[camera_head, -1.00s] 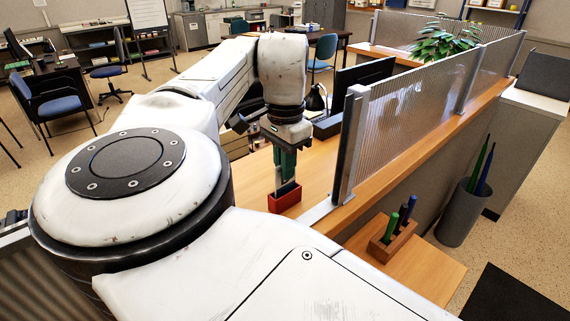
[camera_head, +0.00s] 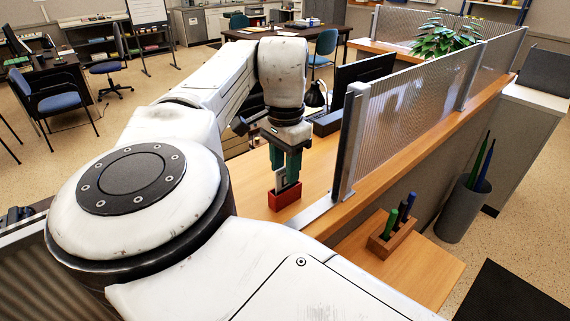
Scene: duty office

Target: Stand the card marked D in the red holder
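The red holder (camera_head: 284,199) stands on the wooden desk, left of the divider post. A small grey card (camera_head: 281,184) with a pale patch stands upright in it; its letter cannot be read from here. My gripper (camera_head: 286,173) points down just above the holder. Its two green fingers are spread apart, around the upper part of the card. Whether a finger still touches the card cannot be told.
A ribbed translucent divider (camera_head: 410,115) rises right beside the holder. A wooden block with pens (camera_head: 392,238) sits on a lower shelf at the right. A dark monitor (camera_head: 362,78) stands behind. Clear desk lies left of the holder.

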